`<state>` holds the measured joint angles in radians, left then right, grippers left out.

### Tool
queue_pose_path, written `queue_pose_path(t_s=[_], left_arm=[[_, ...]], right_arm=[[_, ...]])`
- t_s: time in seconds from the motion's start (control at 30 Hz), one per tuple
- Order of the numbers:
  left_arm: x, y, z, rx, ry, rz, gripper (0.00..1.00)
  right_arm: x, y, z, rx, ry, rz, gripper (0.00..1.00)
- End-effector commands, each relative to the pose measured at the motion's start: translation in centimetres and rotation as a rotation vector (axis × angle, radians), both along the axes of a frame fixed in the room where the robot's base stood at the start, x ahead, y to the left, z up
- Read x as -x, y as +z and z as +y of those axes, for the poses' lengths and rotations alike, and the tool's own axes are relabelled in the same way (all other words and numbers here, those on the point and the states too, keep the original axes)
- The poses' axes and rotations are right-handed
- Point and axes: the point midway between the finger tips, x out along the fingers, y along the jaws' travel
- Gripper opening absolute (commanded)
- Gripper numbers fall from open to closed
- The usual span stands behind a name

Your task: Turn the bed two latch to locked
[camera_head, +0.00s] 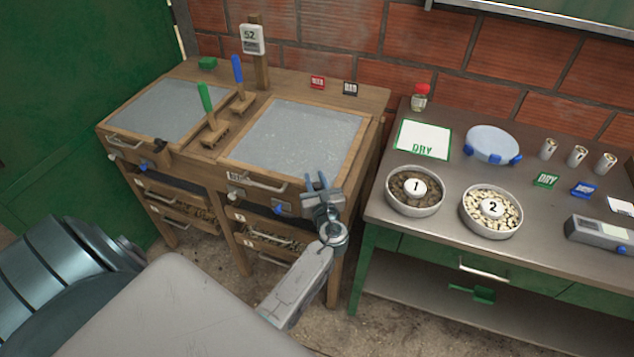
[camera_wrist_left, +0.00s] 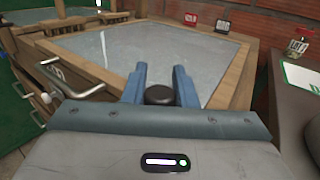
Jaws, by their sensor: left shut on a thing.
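The bed two frame is the wooden box with a grey mesh top (camera_head: 290,140), the right of two beds in the head view. My left gripper (camera_head: 318,184) is at its front right corner. In the left wrist view its two blue fingers (camera_wrist_left: 160,85) stand on either side of a dark round knob, the bed two latch (camera_wrist_left: 159,95), and are shut on it. In the head view the gripper hides this latch. Its turned position cannot be told. A similar dark latch (camera_head: 162,146) sits on bed one's front edge. My right gripper is not in view.
A metal handle (camera_head: 262,184) and a blue knob (camera_head: 279,209) are on bed two's front, left of the gripper. A green table (camera_head: 440,243) with bowls, cups and a scale stands close on the right.

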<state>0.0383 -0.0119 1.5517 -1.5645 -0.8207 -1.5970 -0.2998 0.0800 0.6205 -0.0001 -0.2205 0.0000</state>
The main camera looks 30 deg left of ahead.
Motion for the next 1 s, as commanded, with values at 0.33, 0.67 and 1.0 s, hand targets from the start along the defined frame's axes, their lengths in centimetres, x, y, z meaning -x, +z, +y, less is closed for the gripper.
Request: queue_pose_path(t_s=[0.33, 0.67, 1.0], left_arm=[[0.15, 0.00, 0.18, -0.001, 0.172, -0.001, 0.02], [0.29, 0.10, 0.24, -0.001, 0.217, -0.001, 0.02], [0.29, 0.10, 0.24, -0.001, 0.217, -0.001, 0.31]], right_arm=[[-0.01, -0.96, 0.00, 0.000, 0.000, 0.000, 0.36], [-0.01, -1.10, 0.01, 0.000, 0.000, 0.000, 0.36], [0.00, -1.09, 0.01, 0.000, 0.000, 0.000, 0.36]])
